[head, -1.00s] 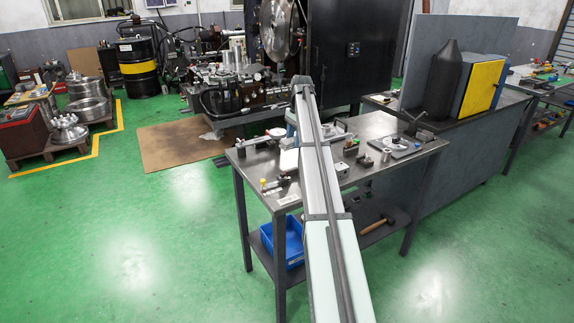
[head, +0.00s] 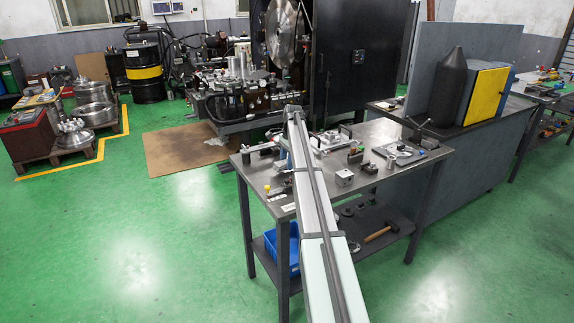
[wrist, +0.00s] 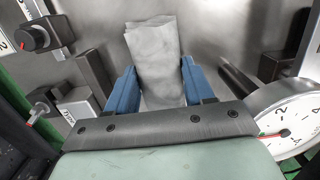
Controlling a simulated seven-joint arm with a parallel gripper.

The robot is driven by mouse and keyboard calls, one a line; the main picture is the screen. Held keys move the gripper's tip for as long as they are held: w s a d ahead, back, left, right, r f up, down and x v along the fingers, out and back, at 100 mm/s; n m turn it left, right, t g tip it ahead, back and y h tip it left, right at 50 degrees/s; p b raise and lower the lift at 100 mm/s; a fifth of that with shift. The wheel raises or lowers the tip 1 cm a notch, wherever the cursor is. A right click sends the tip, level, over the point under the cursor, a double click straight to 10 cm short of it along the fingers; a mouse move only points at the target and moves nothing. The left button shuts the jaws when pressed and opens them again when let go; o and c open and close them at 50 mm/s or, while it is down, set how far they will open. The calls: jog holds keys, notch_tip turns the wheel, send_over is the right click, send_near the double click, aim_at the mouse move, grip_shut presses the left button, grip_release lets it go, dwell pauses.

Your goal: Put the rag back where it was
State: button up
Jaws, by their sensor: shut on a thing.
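The rag (wrist: 155,50) is a folded grey-white cloth, seen in the wrist view. My gripper (wrist: 158,84) has blue fingers that are shut on it, one on each side. The rag stands up between the fingers and reaches past their tips, over the grey metal tabletop. I cannot tell whether it touches the tabletop.
A white dial gauge (wrist: 288,122) is close on the right in the wrist view. A black-knobbed fixture (wrist: 38,38) is at left. Small parts, including a pale block (head: 343,178), sit on the bench. A hammer (head: 381,232) and blue bin (head: 270,247) are below.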

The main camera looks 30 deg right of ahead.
jog(key=shift+f, duration=0.85)
jog(key=shift+f, duration=0.1)
jog(key=o, duration=0.8)
jog(key=shift+o, duration=0.2)
notch_tip(320, 180, up, 12)
jog(key=d, duration=0.1)
jog(key=shift+d, duration=0.25)
jog(key=shift+a, duration=0.1)
